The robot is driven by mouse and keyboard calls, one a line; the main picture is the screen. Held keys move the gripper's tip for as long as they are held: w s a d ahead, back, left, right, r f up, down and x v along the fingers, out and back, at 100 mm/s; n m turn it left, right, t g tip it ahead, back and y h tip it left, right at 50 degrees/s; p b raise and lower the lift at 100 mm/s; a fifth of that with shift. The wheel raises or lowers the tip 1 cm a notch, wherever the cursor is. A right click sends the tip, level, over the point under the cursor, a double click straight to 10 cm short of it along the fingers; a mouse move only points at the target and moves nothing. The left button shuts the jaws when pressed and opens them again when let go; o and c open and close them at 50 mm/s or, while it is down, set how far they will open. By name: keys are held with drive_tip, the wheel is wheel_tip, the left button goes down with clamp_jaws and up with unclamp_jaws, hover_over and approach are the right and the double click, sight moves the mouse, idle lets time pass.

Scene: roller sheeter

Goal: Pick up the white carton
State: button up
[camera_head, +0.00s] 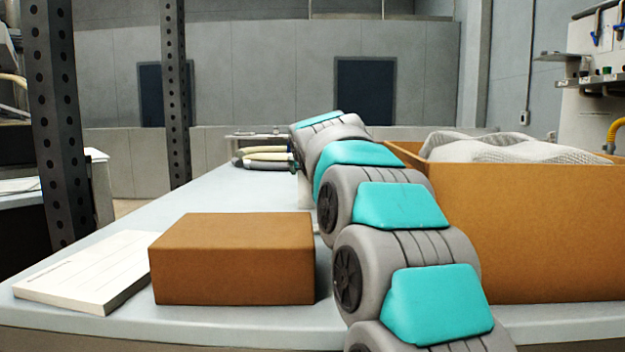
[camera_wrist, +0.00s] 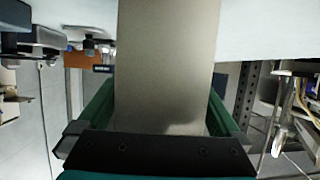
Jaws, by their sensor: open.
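A pale carton (camera_wrist: 166,65) fills the middle of the wrist view, its plain face greyish in shadow. My gripper (camera_wrist: 160,108) is open, with one green finger on each side of the carton. I cannot tell whether either finger touches it. In the head view, a small whitish part of what looks like the same carton (camera_head: 304,194) shows on the table (camera_head: 225,190), just left of my arm. The rest of it is hidden behind the arm, and my gripper's fingertips are not clear there.
A brown box (camera_head: 232,258) and a flat white book-like block (camera_head: 85,272) lie at the table's front left. A large orange-brown box (camera_head: 540,230) with grey mesh material (camera_head: 510,148) stands right of my arm. Rolled hoses (camera_head: 265,155) lie at the far end. The middle left table is clear.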

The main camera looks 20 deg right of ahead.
drive_tip(key=c, duration=1.3)
drive_tip(key=shift+o, duration=0.2)
